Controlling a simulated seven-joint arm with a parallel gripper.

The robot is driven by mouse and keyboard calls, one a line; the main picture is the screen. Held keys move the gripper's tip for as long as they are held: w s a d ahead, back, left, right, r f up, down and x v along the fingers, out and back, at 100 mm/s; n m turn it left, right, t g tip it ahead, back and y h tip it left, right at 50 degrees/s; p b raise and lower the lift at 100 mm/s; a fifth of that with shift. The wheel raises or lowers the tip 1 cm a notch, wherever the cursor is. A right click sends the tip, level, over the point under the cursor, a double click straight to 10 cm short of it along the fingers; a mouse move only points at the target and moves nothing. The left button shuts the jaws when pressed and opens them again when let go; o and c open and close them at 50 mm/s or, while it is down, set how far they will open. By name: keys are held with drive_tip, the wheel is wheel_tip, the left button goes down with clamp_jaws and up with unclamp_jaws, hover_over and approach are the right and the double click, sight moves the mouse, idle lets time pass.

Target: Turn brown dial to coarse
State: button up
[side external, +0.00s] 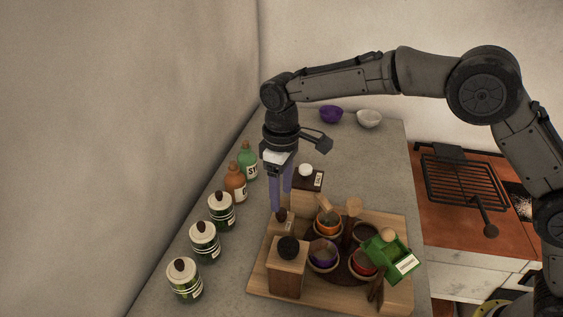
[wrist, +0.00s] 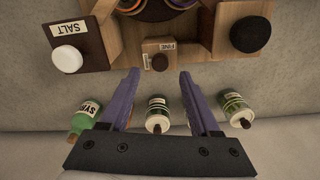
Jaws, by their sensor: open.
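The brown dial (wrist: 160,62) is a small round knob on a little wooden block (wrist: 150,46) in the wrist view. A label reading FINE, upside down in the picture, lies on the block beside it. No coarse label can be read. In the side view the brown dial (side external: 281,215) is just under my fingertips. My gripper (side external: 280,203) points down with its purple fingers apart and empty. In the wrist view my gripper (wrist: 159,74) has one fingertip on each side of the dial, with gaps visible. I cannot tell the exact height of the fingertips above it.
A wooden box with a black knob (side external: 288,247) and a salt box with a white knob (side external: 306,170) flank the dial block. Bowls and a green box (side external: 388,257) crowd the wooden board (side external: 262,290). Bottles and jars, including a green bottle (side external: 247,163), line the wall side.

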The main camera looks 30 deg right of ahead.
sight(283, 209)
wheel_tip(283, 209, up, 9)
idle(0.3)
drive_tip(key=shift+r, duration=0.1)
drive_tip(key=s+d+r+m+t, duration=0.3)
drive_tip(key=s+d+r, duration=0.9)
drive_tip(key=d+r, duration=0.25)
drive_tip(key=s+d+f+m+t, duration=0.1)
drive_tip(key=s+d+f, duration=0.15)
drive_tip(key=s, duration=0.35)
drive_tip(key=s+d+f+m+t, duration=0.1)
drive_tip(key=s+d+f, duration=0.15)
drive_tip(key=s, duration=0.45)
drive_tip(key=s+d+f+m, duration=0.1)
drive_tip(key=s+f+m, duration=0.1)
drive_tip(key=s+f, duration=0.3)
wheel_tip(283, 209, down, 4)
drive_tip(key=shift+s+d+r+t, duration=0.1)
drive_tip(key=shift+s+d+t, duration=0.1)
drive_tip(key=shift+d+t, duration=0.15)
